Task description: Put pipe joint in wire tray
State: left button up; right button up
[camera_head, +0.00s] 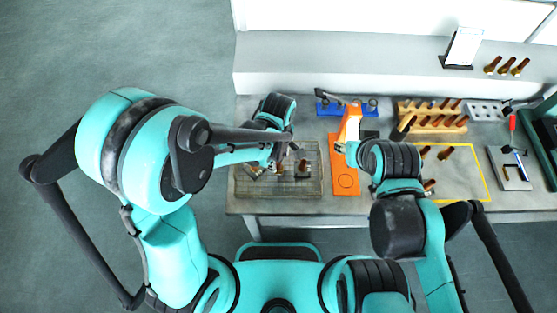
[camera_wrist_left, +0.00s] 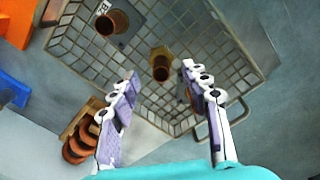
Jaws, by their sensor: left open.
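The wire tray (camera_head: 240,187) is a shallow mesh basket on the left part of the bench. It fills much of the left wrist view (camera_wrist_left: 205,40). Two copper-brown pipe joints stand in it, one near the far side (camera_wrist_left: 112,24) and one near the middle (camera_wrist_left: 160,64). My left gripper (camera_head: 280,161) is over the tray. In the left wrist view its two fingers (camera_wrist_left: 160,70) are spread, with the middle pipe joint seen between their tips and nothing gripped. My right gripper (camera_head: 343,147) is near the orange fixture, its fingers too small to read.
An orange mat (camera_head: 345,182) lies right of the tray. A wooden rack (camera_head: 432,125) of pipe pieces stands further right, behind a yellow-outlined area (camera_head: 465,175) with more pieces. A blue holder (camera_head: 340,108) is at the back. A clamp plate (camera_head: 512,172) sits far right.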

aim_at(278, 162)
pick_arm(q)
notch_tip(278, 162, up, 9)
jog(key=p, duration=0.2)
jog(key=s+a+r+m+t, duration=0.2)
jog(key=a+r+m+t, duration=0.1)
jog(key=a, duration=0.5)
jog(key=s+a+r+m+t, duration=0.3)
jog(key=a+r+m, duration=0.3)
jog(key=a+m, duration=0.2)
jog(key=shift+s+a+r+t, duration=0.15)
jog(key=shift+a+r+t, duration=0.15)
jog(key=shift+a+t, duration=0.4)
notch_tip(278, 162, down, 14)
jog(key=b, duration=1.4)
jog(key=shift+r, duration=0.15)
